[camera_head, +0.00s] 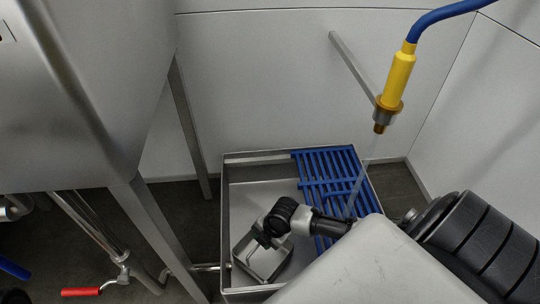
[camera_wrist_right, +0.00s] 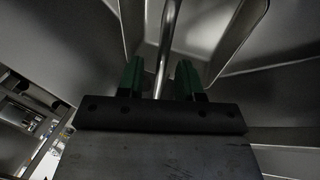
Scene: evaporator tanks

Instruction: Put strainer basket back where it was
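The strainer basket (camera_head: 279,262) is a small square metal box with a thin bar handle. It stands in the left part of the steel basin (camera_head: 241,186) in the head view. My right gripper (camera_head: 262,238) is over it, partly covering it. In the right wrist view my right gripper's green fingers (camera_wrist_right: 160,80) stand on either side of the metal handle bar (camera_wrist_right: 166,42), with a visible gap at each side. The basket's walls (camera_wrist_right: 205,28) show beyond the fingertips. My left gripper is in neither view.
A blue slatted grate (camera_head: 327,168) covers the basin's right part. A yellow nozzle (camera_head: 399,78) on a blue hose hangs above it, with a thin stream falling. A large steel tank (camera_head: 85,90) with legs stands left. A red valve handle (camera_head: 80,291) is low at left.

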